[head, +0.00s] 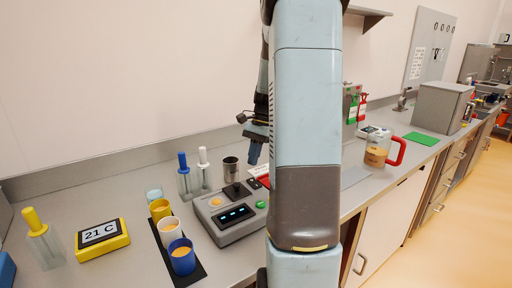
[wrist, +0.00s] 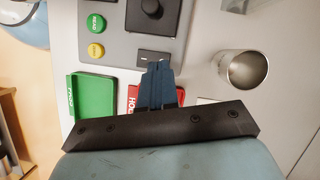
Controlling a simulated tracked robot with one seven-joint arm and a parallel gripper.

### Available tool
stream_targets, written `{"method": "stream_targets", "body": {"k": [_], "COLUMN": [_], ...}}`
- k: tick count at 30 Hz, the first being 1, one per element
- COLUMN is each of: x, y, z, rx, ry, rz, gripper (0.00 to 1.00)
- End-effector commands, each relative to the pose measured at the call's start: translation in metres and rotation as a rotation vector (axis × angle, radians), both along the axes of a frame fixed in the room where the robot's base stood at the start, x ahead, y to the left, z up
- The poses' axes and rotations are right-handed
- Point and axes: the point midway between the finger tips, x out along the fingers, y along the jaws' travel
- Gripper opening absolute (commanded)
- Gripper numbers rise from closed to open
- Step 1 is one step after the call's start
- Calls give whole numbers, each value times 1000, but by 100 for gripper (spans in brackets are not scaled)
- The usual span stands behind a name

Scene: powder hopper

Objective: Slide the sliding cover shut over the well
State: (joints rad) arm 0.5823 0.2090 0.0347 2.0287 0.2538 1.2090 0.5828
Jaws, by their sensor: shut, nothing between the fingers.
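My gripper (wrist: 160,85) points down in the wrist view, its dark fingers together and empty. The tips overlap the lower edge of a grey device (wrist: 118,48). On it is a black square plate with a round knob (wrist: 152,8), cut by the top edge of the view; I cannot tell whether it is the sliding cover. A small dark rectangle (wrist: 155,57) lies just above the tips. No open well can be made out. In the head view my gripper (head: 254,152) hangs behind the device (head: 237,232), with the knobbed black plate (head: 233,193) near it.
A metal cup (wrist: 243,68) stands right of my gripper in the wrist view. A green tray (wrist: 92,97) lies left, and a red lettered piece (wrist: 135,92) is partly hidden by the fingers. Several coloured cups stand on a black mat (head: 187,269) left of the device.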

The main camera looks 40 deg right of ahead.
Motion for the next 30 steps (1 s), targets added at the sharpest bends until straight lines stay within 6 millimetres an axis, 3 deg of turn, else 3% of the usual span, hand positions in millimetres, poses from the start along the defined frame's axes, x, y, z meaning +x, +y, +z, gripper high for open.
{"method": "stream_targets", "body": {"k": [6, 15, 30], "x": [-5, -15, -17], "y": [14, 46, 52], "z": [-36, -34, -34], "rx": [2, 0, 0], "ry": [2, 0, 0], "rz": [-1, 1, 0], "gripper": [0, 0, 0]}}
